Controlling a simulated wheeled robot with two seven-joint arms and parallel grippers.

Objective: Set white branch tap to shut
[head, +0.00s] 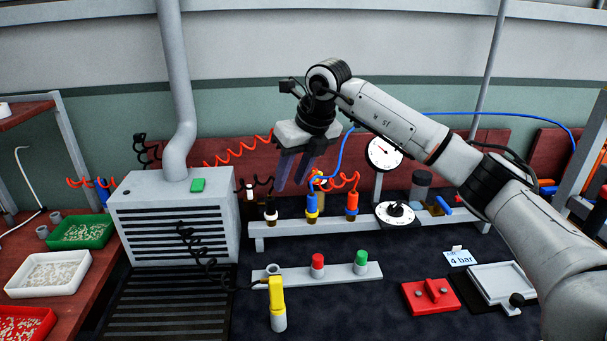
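My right gripper (291,186) hangs fingers down above and behind the manifold rail, in the upper middle of the head view. Its two dark fingers stand a little apart with nothing visible between them. The white-collared branch tap (270,215) stands at the left end of the grey manifold rail (380,229), below and left of the fingertips and apart from them. Its dark handle is too small to tell whether it is open or shut. A blue-and-yellow branch (312,207) and an orange branch (351,206) stand to its right. My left gripper is out of view.
A dial gauge (384,153) and a black knob on a white dial (395,212) are at the right. A grey vented box (172,218) stands left. In front are a strip with red and green buttons (335,274) and a yellow-topped tool (277,303). Coiled hoses hang behind.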

